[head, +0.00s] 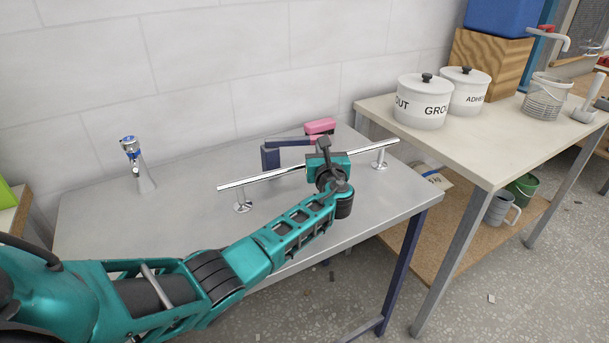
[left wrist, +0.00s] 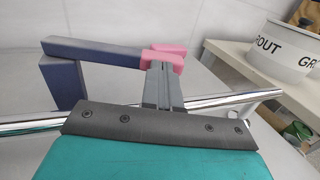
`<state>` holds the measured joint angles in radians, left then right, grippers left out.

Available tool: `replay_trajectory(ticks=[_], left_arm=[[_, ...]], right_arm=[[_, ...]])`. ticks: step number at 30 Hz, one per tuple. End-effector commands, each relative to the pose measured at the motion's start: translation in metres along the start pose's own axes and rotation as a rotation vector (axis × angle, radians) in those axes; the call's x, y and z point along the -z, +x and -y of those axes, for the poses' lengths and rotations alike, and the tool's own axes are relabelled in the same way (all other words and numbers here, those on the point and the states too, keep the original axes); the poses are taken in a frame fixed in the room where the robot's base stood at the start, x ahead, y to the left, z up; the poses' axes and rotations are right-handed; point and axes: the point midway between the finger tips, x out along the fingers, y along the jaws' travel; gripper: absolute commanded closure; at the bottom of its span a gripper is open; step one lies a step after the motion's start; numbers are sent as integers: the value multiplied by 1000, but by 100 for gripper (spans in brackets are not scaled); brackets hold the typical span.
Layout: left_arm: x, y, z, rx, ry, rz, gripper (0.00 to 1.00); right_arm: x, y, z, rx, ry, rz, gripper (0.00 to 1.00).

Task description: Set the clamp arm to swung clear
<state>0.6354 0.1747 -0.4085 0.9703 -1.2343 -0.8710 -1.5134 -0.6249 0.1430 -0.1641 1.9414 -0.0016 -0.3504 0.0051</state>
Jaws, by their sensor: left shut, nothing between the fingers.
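The clamp arm (head: 292,142) is a dark blue bar behind the chrome rail. It runs sideways from a blue post (head: 270,160) to a pink end (head: 320,126). In the left wrist view the bar (left wrist: 95,50) lies level, with its pink end (left wrist: 165,55) at the right. My left gripper (head: 323,147) reaches over the rail. In the left wrist view its grey fingers (left wrist: 161,72) are shut with nothing between them. The fingertips are right at the pink end and partly overlap it; I cannot tell whether they touch. My right gripper is not in view.
The chrome rail (head: 265,178) stands on two short posts on the grey bench (head: 110,215). White canisters (head: 422,100) stand on the table at the right. The wall is close behind.

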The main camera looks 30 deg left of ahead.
Motion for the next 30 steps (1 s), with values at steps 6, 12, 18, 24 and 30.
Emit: replay_trajectory(ticks=[6, 12, 18, 24, 30], left_arm=[[4, 15, 5, -110, -2, 1, 100], [2, 22, 5, -165, 0, 0, 100], [0, 24, 5, -183, 0, 1, 100], [0, 24, 5, -184, 0, 0, 100], [0, 24, 5, -184, 0, 1, 100]], right_arm=[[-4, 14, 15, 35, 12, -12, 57], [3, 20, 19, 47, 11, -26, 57], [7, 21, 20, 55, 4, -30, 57], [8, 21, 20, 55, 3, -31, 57], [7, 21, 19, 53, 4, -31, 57]])
